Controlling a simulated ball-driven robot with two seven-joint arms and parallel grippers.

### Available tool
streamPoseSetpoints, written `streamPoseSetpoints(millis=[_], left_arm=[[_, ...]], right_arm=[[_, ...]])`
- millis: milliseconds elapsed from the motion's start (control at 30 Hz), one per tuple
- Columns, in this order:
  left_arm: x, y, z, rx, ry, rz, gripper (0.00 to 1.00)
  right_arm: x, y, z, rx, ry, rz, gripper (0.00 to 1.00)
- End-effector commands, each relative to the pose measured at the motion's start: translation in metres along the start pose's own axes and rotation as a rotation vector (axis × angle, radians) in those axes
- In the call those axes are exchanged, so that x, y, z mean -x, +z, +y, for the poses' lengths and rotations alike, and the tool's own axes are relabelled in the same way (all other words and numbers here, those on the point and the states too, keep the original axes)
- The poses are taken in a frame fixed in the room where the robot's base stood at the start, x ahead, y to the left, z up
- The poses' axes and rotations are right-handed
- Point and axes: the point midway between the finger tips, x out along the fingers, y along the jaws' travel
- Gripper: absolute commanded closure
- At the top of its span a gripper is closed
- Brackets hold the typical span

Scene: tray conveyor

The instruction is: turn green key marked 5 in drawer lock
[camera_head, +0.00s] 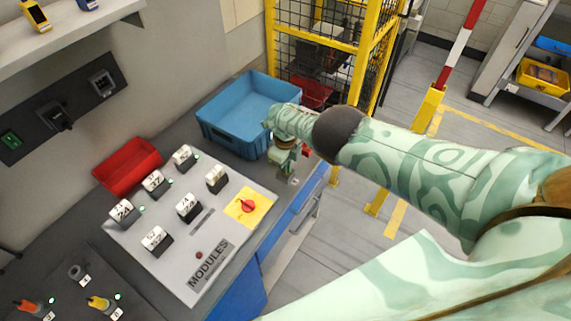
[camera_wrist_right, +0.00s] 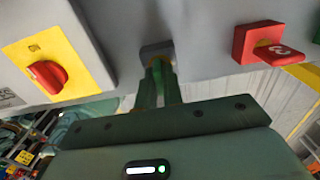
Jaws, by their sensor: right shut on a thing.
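My right gripper (camera_head: 286,166) is at the far right end of the worktop, past the yellow plate with the red knob. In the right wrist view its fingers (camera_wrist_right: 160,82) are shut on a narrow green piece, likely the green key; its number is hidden. The fingertips meet a small dark grey block (camera_wrist_right: 157,49), which looks like the lock, on the grey surface. How far the key sits in it, and its turn angle, cannot be told. My left gripper is not in view.
A red holder (camera_wrist_right: 245,43) with a red key (camera_wrist_right: 281,52) is right of the fingers, with a green edge (camera_wrist_right: 317,36) beyond. A red knob (camera_wrist_right: 47,76) on a yellow plate (camera_wrist_right: 82,62) is left. A blue bin (camera_head: 225,137) stands behind the gripper.

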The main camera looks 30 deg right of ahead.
Motion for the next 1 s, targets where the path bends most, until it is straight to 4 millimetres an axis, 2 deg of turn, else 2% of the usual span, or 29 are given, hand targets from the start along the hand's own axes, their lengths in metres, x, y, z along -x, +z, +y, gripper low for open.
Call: streamPoseSetpoints(millis=[33,100,467,567,1000], left_arm=[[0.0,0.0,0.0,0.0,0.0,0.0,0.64],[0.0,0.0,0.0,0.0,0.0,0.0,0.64],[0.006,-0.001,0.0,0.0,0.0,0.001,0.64],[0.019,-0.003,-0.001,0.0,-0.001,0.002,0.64],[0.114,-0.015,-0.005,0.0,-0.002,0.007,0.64]], right_arm=[[-0.002,-0.001,0.001,0.001,0.002,0.004,0.83],[-0.001,-0.001,0.001,0.001,0.002,0.003,0.66],[0.006,0.0,0.0,0.003,0.001,0.0,0.66],[0.02,0.0,0.0,0.003,0.0,0.0,0.66],[0.119,0.0,0.001,0.002,0.001,0.0,0.66]])
